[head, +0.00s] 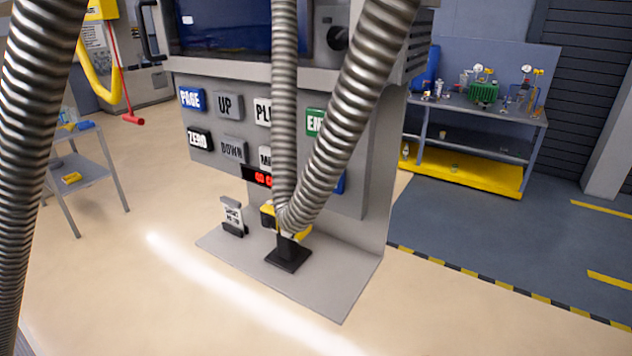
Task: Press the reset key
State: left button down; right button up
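The control panel (225,115) of a grey machine carries large labelled keys. I can read a blue PAGE key (192,99), a black ZERO key (199,138), and grey UP (230,106) and DOWN (234,149) keys. A white key starting "PL" (263,111) and a green key starting "EN" (316,122) are partly covered by ribbed metal hoses (345,110). A blue edge (340,183) shows beside the hoses, its label hidden. No key reading RESET is visible. I make out neither gripper.
The hoses meet above a black block (288,254) on the machine's grey base plate (330,290). Another ribbed hose (30,130) crosses the left edge. A workbench (480,115) stands right, a shelf cart (85,170) left.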

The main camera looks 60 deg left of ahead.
aim_at(338, 188)
jog(key=u, duration=2.15)
